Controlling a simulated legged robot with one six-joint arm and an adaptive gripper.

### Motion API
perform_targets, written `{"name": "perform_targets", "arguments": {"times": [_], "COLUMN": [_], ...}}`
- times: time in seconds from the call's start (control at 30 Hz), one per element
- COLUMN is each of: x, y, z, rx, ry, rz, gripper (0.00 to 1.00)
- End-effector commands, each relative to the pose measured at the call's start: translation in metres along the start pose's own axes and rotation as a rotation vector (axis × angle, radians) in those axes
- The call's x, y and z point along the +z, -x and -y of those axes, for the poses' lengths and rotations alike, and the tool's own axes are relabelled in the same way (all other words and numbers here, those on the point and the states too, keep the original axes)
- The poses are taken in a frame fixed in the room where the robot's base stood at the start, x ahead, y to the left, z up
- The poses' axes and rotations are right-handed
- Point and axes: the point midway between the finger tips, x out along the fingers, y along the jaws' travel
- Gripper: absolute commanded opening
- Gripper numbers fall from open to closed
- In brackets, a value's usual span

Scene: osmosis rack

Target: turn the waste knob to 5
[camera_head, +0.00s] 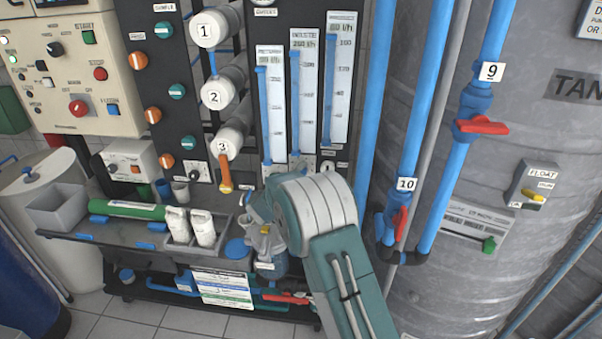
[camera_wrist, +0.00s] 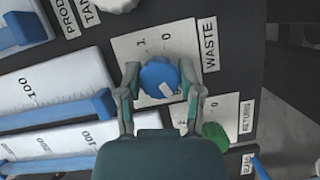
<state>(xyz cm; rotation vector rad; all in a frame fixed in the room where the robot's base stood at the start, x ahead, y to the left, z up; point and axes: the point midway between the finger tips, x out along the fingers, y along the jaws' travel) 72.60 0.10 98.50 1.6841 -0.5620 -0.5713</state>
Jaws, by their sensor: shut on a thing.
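The blue waste knob (camera_wrist: 160,79) is on a white plate (camera_wrist: 128,48) beside the label WASTE (camera_wrist: 210,45) in the wrist view. My gripper (camera_wrist: 160,74) has one finger on each side of the knob and is shut on it. A pale pointer mark shows on the knob's face, toward its lower right. In the head view my arm covers the knob and the gripper.
A green knob (camera_wrist: 215,136) by the label RETURN (camera_wrist: 246,117) sits close to my right finger. Blue pipes (camera_head: 402,120) and a grey tank (camera_head: 500,160) are to the right.

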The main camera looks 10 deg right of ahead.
Motion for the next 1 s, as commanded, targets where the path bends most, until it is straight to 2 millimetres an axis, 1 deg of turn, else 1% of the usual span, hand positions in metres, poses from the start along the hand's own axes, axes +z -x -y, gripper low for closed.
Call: {"name": "perform_targets", "arguments": {"times": [0.03, 0.3, 0.33, 0.37, 0.4, 0.73, 0.8, 0.87, 0.97, 1.0], "x": [0.0, 0.0, 0.0, 0.0, 0.0, 0.0, 0.0, -0.001, -0.001, -0.001], "y": [0.002, 0.002, 0.002, 0.002, 0.002, 0.001, 0.004, 0.009, 0.025, 0.033], "z": [0.008, 0.008, 0.008, 0.008, 0.008, 0.002, 0.002, 0.002, 0.002, 0.002], "rx": [-0.015, -0.015, -0.015, -0.015, -0.014, -0.005, -0.004, -0.005, -0.004, -0.005], "ry": [0.011, 0.01, 0.01, 0.01, 0.01, 0.003, 0.003, 0.003, 0.004, 0.004], "rz": [-0.003, -0.003, -0.003, -0.003, -0.003, -0.002, -0.002, -0.004, -0.004, -0.005], "gripper": [0.0, 0.0, 0.61, 0.74, 0.82, 0.82, 0.82, 0.82, 0.82, 0.82]}}
